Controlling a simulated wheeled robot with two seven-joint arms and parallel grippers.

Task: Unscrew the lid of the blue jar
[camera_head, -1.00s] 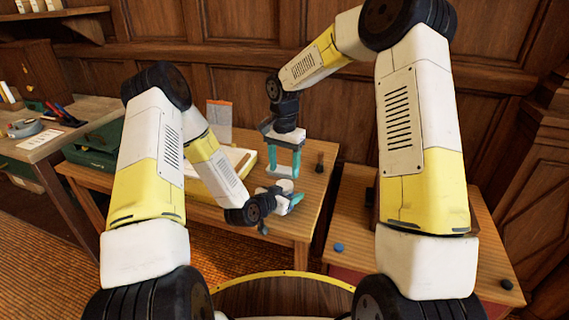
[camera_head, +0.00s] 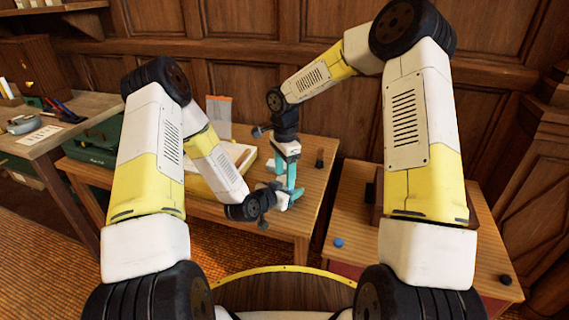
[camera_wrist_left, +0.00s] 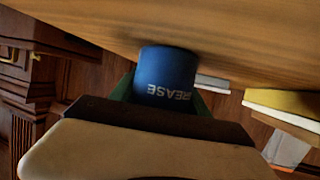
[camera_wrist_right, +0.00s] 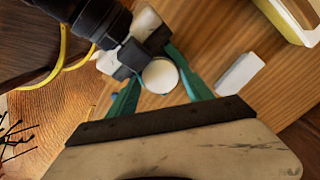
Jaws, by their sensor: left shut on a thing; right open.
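The blue jar (camera_wrist_left: 166,72) stands on the wooden table, with part of its white lettering showing in the left wrist view. My left gripper (camera_head: 281,201) is shut around its body from the side. In the right wrist view the jar's round white lid (camera_wrist_right: 160,76) is seen from above, and the jar body below it is hidden. My right gripper (camera_head: 290,180) points down over the jar. Its teal fingers are open, one on each side of the lid; I cannot tell whether they touch it. In the head view the grippers largely hide the jar.
A white block (camera_wrist_right: 240,73) lies near the jar, and a yellow-sided board (camera_head: 203,184) lies to the left. A dark upright piece (camera_head: 320,159) stands near the table's right edge. The right table holds a blue disc (camera_head: 338,243) and a dark knob (camera_head: 506,281).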

